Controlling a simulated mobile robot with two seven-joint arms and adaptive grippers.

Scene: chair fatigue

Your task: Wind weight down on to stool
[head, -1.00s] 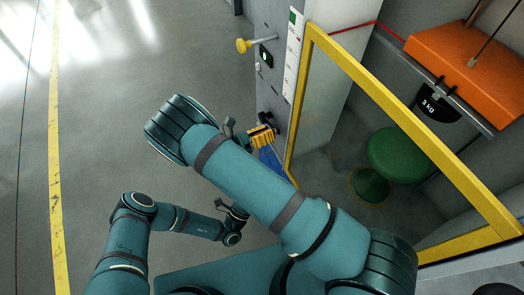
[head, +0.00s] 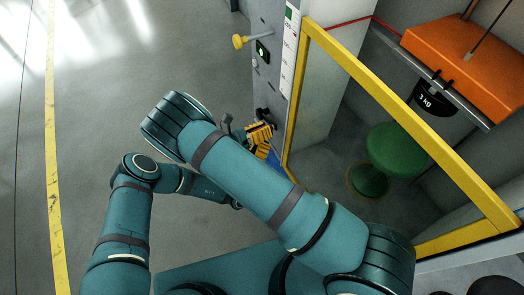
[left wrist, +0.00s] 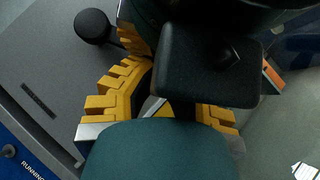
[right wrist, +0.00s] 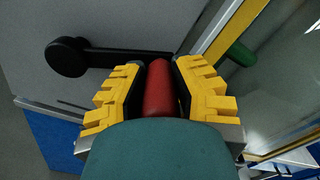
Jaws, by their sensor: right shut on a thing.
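The weight, a black "3 kg" piece (head: 432,97) under an orange block (head: 466,58), hangs above the green stool (head: 398,149) with a gap between them, inside the yellow-framed cabinet. My right gripper (head: 261,132) is at the cabinet's front, partly hidden in the head view by my arm. In the right wrist view it is shut on a red handle (right wrist: 159,88), beside a black crank arm (right wrist: 88,57). My left gripper (left wrist: 168,100) is close by and low; its fingers look apart, with a black block hiding the tips.
The yellow door frame (head: 390,95) stands right of my grippers. A yellow knob (head: 239,42) sticks out from the grey panel above them. A blue panel (left wrist: 22,150) is at the left wrist view's lower left. Open floor lies left.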

